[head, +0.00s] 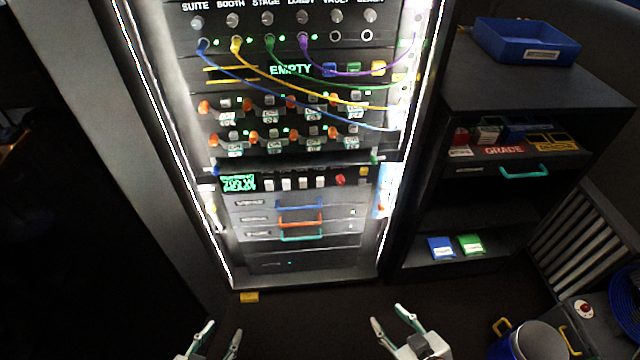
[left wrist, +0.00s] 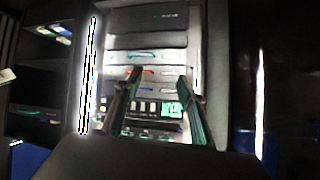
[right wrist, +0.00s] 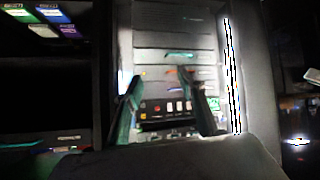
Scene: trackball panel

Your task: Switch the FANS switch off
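A row of small pale switches (head: 286,184) sits on a black panel in the lower half of the lit rack, with a green display (head: 239,182) at its left and a red control (head: 340,180) at its right. Their labels are too small to read, so I cannot tell which is FANS or how it is set. The row also shows in the left wrist view (left wrist: 140,106) and right wrist view (right wrist: 172,107). My left gripper (head: 222,328) and right gripper (head: 388,314) are open and empty, low in front of the rack and apart from it.
Coloured cables (head: 330,93) and several orange-tipped switches (head: 252,137) fill the rack above. Drawers with coloured handles (head: 299,221) lie below. A dark shelf (head: 480,180) with a blue tray (head: 526,42) stands right. A bin (head: 535,341) is at lower right.

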